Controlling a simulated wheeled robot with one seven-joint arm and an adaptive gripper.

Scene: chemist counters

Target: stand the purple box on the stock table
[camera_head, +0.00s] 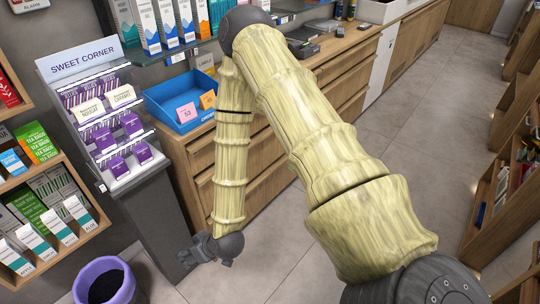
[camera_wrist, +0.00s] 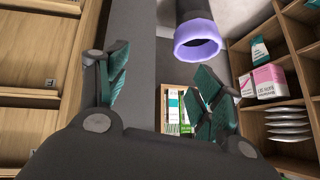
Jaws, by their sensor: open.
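Several small purple boxes sit in the tiers of the "SWEET CORNER" display (camera_head: 84,58) at the left of the head view. One purple box (camera_head: 142,152) is at the right of the lowest tier; I cannot tell which one the task names. My gripper (camera_head: 214,248) hangs low, to the right of the display's dark stand and well below the boxes. In the wrist view my gripper (camera_wrist: 165,88) has its teal-padded fingers wide apart with nothing between them. No purple box shows in the wrist view. I cannot pick out a stock table in either view.
A round purple-rimmed bin (camera_head: 104,285) stands on the floor near the display's base. A wooden drawer counter (camera_head: 275,165) with a blue tray (camera_head: 181,97) stands behind my arm. Stocked shelves (camera_head: 45,185) flank the left. The tiled floor (camera_head: 410,130) at the right is clear.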

